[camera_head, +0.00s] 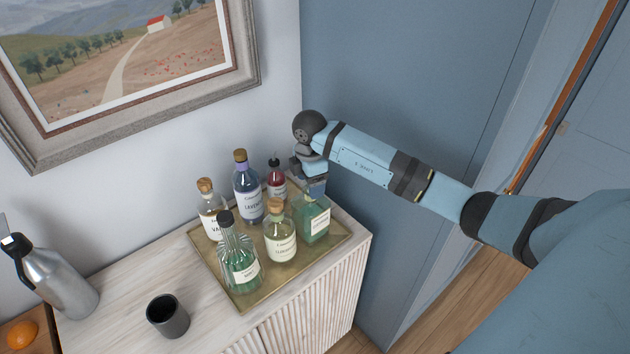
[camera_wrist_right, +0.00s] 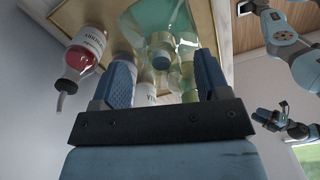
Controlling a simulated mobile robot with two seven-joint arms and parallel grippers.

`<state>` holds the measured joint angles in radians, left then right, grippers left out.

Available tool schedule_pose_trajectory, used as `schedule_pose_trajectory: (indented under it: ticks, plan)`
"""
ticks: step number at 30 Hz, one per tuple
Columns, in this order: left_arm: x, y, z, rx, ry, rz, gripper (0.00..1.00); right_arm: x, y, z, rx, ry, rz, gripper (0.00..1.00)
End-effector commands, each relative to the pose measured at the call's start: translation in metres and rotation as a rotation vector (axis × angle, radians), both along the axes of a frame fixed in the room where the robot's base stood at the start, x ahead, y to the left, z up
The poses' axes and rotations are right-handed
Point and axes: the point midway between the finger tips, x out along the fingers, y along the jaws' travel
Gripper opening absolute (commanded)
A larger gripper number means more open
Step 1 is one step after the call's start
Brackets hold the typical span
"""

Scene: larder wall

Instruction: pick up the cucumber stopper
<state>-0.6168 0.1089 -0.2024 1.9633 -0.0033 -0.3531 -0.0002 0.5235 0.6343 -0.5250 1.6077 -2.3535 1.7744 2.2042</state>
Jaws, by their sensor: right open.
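A square green bottle (camera_head: 314,222) with a pale label stands at the right end of the tray; I cannot read its label well enough to confirm it is the cucumber one. Its blue-green stopper (camera_wrist_right: 162,52) shows in the right wrist view, lying between the lines of the two fingers and beyond their tips. In the head view the gripper hides this stopper. My right gripper (camera_head: 314,188) is open and points down just above this bottle; its spread blue fingers (camera_wrist_right: 164,80) also show in the wrist view.
A gold tray (camera_head: 218,268) holds several bottles close together: a lavender bottle (camera_head: 248,200), a red bottle (camera_head: 276,182), a cork-topped bottle (camera_head: 281,243), a ribbed green bottle (camera_head: 239,264). A dark cup (camera_head: 168,316) and steel flask (camera_head: 55,278) stand left. Walls are close behind.

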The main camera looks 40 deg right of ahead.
Motion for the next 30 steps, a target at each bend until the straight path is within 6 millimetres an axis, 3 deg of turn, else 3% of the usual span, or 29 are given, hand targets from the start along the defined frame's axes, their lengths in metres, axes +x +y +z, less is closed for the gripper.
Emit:
schedule_pose_trajectory:
  ticks: [9,16,30]
  plan:
    - [-0.004,0.001,-0.0044,0.002,0.011,0.002,0.43,-0.0006,0.0019,-0.0011,0.001,-0.001,0.0,0.69]
    - [-0.0054,0.0012,-0.0044,0.002,0.012,0.002,0.43,-0.0005,0.0018,-0.001,0.001,-0.001,0.0,0.16]
    - [-0.0033,-0.001,-0.001,-0.002,0.005,-0.001,0.43,0.0011,-0.0017,0.0022,0.001,-0.001,0.0,0.16]
